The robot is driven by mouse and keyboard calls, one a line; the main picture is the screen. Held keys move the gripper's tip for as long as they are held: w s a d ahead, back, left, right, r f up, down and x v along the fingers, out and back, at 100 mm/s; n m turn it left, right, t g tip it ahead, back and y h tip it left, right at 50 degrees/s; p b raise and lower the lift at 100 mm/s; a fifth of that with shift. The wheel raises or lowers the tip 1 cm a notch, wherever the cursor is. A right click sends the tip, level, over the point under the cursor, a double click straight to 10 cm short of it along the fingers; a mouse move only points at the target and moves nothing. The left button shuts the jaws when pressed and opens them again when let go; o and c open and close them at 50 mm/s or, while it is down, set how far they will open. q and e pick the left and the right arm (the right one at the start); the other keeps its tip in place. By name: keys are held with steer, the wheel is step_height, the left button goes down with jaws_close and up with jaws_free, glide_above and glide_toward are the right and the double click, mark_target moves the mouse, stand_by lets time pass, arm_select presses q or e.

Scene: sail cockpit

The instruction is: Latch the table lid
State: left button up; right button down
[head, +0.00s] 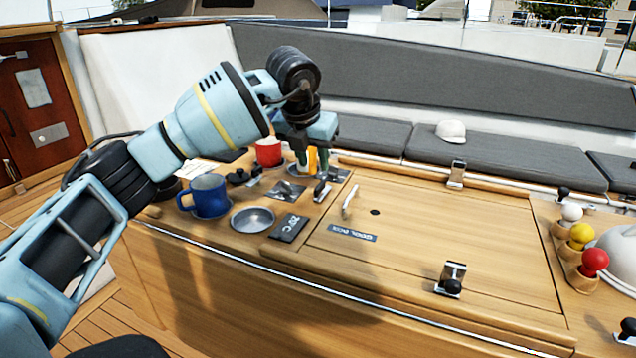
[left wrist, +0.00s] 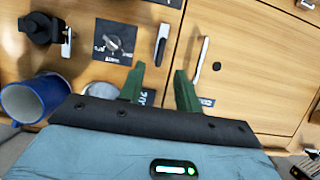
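The wooden table lid (head: 440,240) lies flat and looks closed. It carries a pale handle (head: 350,202), a dark round spot and a "COOL BOX" label (head: 352,233). A metal latch with a black knob (head: 452,280) sits at its front edge; another metal latch (head: 457,173) sits at its back edge. I cannot tell whether either is fastened. My left gripper (head: 310,165) is above the control plates left of the lid. In the left wrist view its green fingers (left wrist: 160,88) are apart with nothing between them; the handle (left wrist: 201,60) shows beyond them. My right gripper is not in view.
Yellow (head: 581,235) and red (head: 595,262) balls sit in holders at right. The lid's top is clear.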

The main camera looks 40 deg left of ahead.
mark_target(320, 184)
arm_select(q)
steer(key=x, duration=0.8)
steer(key=shift+d, duration=0.1)
steer(key=shift+r, duration=0.1)
jaws_close()
